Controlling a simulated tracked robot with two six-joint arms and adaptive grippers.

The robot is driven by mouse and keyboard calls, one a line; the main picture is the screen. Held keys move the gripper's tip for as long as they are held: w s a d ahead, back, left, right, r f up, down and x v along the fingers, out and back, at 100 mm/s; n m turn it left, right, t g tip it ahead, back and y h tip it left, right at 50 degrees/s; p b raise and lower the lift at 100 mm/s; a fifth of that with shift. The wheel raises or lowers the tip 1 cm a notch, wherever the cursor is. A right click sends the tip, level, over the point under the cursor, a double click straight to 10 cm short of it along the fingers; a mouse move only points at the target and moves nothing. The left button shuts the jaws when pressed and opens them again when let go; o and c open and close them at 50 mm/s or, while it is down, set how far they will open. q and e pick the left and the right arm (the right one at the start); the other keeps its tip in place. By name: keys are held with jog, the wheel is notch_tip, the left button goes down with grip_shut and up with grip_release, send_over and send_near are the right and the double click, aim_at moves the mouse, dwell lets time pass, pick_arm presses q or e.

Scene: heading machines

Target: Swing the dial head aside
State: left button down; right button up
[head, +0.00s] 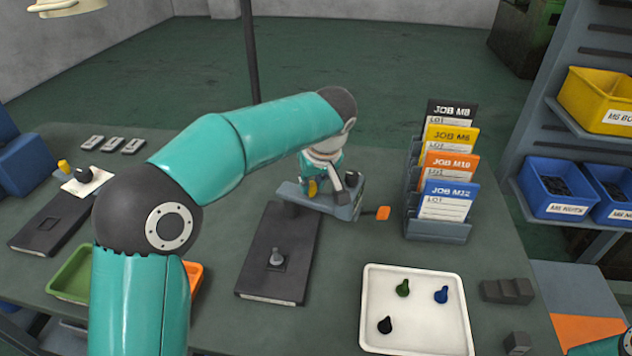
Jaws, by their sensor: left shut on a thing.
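My left arm reaches across the bench from the lower left. Its gripper (340,187) points down and is shut at a grey-blue fixture (300,193) behind the dark plate. I take the part in its fingers to be the dial head, but the wrist and fingers hide most of it. A small yellow part shows on the fixture just left of the fingers. An orange tab (383,213) sticks out at the fixture's right. A bit of my right arm shows in the bottom right corner, but its gripper is out of view.
A dark plate (265,272) with a grey peg lies in front of the fixture. A card rack (437,230) stands to the right. A white tray (412,337) holds three small knobs. Dark blocks (507,291) lie right of it. My arm partly covers a green bin (70,275).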

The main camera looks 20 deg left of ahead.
pick_arm(q)
jog(key=shift+w+r, duration=0.1)
jog(key=c, duration=1)
grip_release()
jog(key=shift+d, duration=0.1)
jog(key=v, duration=1.1)
jog(key=shift+s+d+r, duration=0.1)
jog(key=shift+s+r, duration=0.1)
jog(key=shift+r, duration=0.1)
